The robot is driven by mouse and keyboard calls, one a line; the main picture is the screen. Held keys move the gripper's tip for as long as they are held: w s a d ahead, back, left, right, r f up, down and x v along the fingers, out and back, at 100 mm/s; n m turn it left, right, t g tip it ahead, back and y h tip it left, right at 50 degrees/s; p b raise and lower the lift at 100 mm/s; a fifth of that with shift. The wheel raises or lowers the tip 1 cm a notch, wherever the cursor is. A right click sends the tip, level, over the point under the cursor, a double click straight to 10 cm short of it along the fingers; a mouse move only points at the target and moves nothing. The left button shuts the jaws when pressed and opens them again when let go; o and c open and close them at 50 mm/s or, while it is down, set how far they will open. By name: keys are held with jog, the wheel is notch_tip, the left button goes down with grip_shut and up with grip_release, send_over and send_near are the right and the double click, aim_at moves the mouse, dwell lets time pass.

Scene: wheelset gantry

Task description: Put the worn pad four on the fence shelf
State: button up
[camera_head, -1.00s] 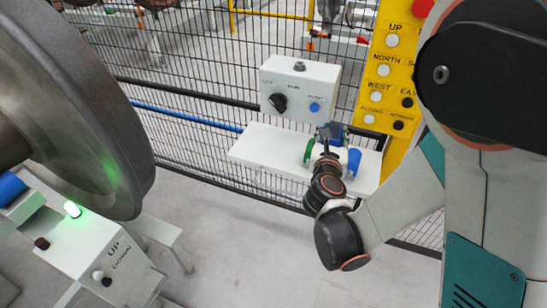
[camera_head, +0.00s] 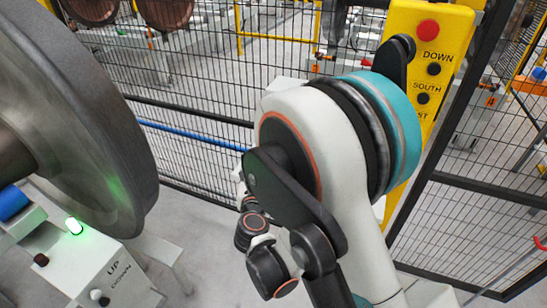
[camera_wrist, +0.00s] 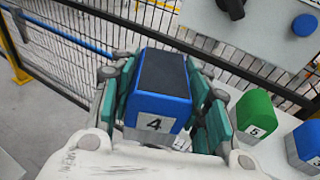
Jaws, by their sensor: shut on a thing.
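The worn pad four, a blue block with a dark top and a "4" label (camera_wrist: 160,88), is between the fingers of my gripper (camera_wrist: 165,105) in the wrist view. The gripper is shut on it. The fence shelf (camera_wrist: 272,154) is the white surface at the right of the wrist view, carrying a green pad marked 5 (camera_wrist: 255,113) and another blue pad (camera_wrist: 304,146). I cannot tell whether pad four touches the shelf.
The black mesh fence (camera_head: 205,105) with a blue rail (camera_head: 190,135) runs behind. A grey box with a black knob (camera_wrist: 232,8) and blue button is above the shelf. A yellow button panel (camera_head: 428,60) stands right, a large metal wheel (camera_head: 85,120) left.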

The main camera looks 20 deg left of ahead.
jog(key=w+d+b, duration=0.1)
jog(key=w, duration=1.1)
jog(key=f+b, duration=0.1)
jog(key=f, duration=0.1)
jog(key=f+b, duration=0.2)
jog(key=f, duration=0.1)
jog(key=w+f+b, duration=0.1)
jog(key=f, duration=0.1)
jog(key=shift+f, duration=0.15)
jog(key=o, duration=1.3)
